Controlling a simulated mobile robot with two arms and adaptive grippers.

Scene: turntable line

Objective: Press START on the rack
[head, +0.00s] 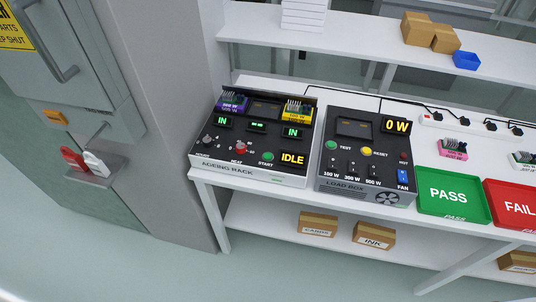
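The ageing rack (250,172) stands at the left end of the white bench in the head view. Its green START button (267,156) sits near the front edge, to the left of a yellow IDLE display (292,158). A red HEAT knob (240,147) and a dark knob (207,141) are left of the button. A purple unit (232,101) and a yellow unit (297,111) sit in the back slots, with green IN displays in front of them. Neither of my grippers shows.
A load box (345,187) with its own buttons and switches stands right of the rack. A green PASS tray (452,195), red FAIL tray (514,205) and pink unit (453,149) are farther right. A grey cabinet (70,50) stands at left. An upper shelf (370,45) overhangs behind.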

